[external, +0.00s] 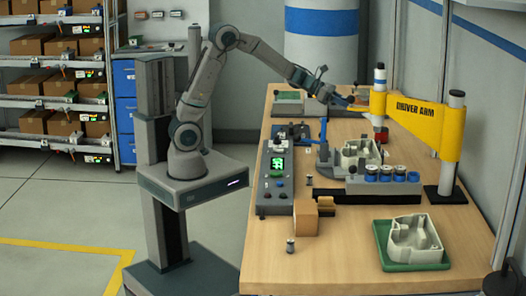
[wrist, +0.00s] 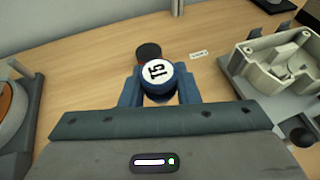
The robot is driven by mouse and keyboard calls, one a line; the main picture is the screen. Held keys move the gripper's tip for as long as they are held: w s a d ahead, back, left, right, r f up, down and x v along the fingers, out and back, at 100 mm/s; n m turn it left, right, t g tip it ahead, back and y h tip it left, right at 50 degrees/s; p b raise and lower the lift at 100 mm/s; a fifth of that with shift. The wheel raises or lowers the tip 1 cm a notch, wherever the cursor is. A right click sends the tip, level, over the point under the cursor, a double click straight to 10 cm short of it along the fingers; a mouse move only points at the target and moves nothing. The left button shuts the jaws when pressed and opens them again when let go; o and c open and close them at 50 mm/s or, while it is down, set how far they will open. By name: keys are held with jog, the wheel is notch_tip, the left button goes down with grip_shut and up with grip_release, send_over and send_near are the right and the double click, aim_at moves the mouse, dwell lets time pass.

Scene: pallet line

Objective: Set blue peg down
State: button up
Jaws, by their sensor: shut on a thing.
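The blue peg (wrist: 158,74), with a white round top marked T5, sits between the two blue fingers of my gripper (wrist: 158,90) in the wrist view. The fingers are shut on it. Its lower end is mostly hidden, so I cannot tell whether it touches anything. In the external view my gripper (external: 346,101) is over the far part of the wooden table (external: 340,225), left of the yellow driver arm (external: 415,114). The peg is too small to make out clearly there.
A pale housing (external: 358,152) stands in a fixture, also right in the wrist view (wrist: 280,62). Several blue-ringed pieces (external: 385,174) stand in front. A control box (external: 276,175) lies left. Another housing (external: 414,238) sits in a green tray (external: 396,262). A dark, red-based knob (wrist: 148,51) stands beyond the peg.

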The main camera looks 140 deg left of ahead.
jog(key=w+a+f, duration=0.2)
jog(key=w+a, duration=0.1)
jog(key=w, duration=1.5)
jog(key=f, duration=0.1)
jog(key=f+b, duration=0.1)
jog(key=f, duration=0.1)
jog(key=f+b, duration=0.1)
jog(key=f, duration=0.1)
jog(key=shift+w+a+f, duration=0.15)
jog(key=shift+w+f, duration=0.1)
jog(key=shift+w, duration=0.15)
jog(key=shift+f+b, duration=0.35)
jog(key=shift+f, duration=2.05)
jog(key=shift+f, duration=0.2)
jog(key=o, duration=1.1)
jog(key=shift+c, duration=0.2)
jog(key=shift+r, duration=0.1)
